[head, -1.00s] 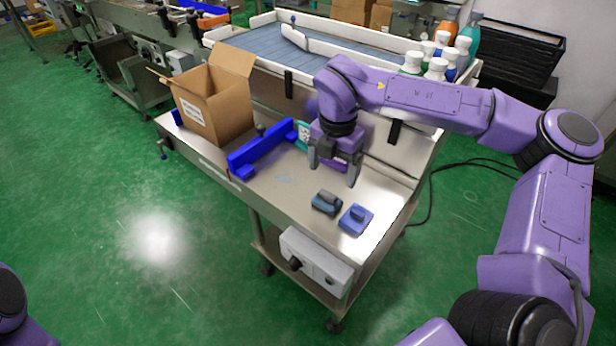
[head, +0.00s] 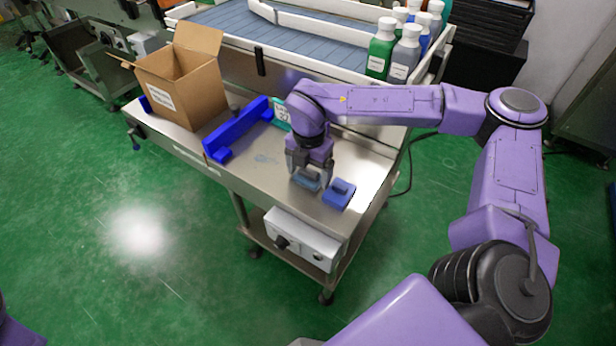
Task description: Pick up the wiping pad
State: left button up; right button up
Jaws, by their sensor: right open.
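Two small pad-like blocks lie near the front right of the steel table (head: 262,183). One is a grey-blue block (head: 308,184); the other is a brighter blue block with a raised grip on top (head: 339,195). I cannot tell for sure which is the wiping pad. My right gripper (head: 310,176) points down over the grey-blue block, its fingers open on either side. The fingers partly hide that block, and contact cannot be made out. The blue block lies just right of the gripper, apart from it. My left gripper is out of view.
A blue rail (head: 236,131) stands on the table left of the gripper, with a teal labelled item (head: 281,116) behind. An open cardboard box (head: 182,88) stands at the left end. Several bottles (head: 381,50) stand at the back. The table's front middle is clear.

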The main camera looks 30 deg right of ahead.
jog(key=c, duration=0.8)
jog(key=shift+c, duration=0.2)
jog(key=shift+r, duration=0.6)
jog(key=s+a+r, duration=0.7)
jog(key=a+r, duration=0.4)
jog(key=r, duration=0.1)
jog(key=shift+s+a+b, duration=0.35)
jog(key=shift+s+b, duration=0.05)
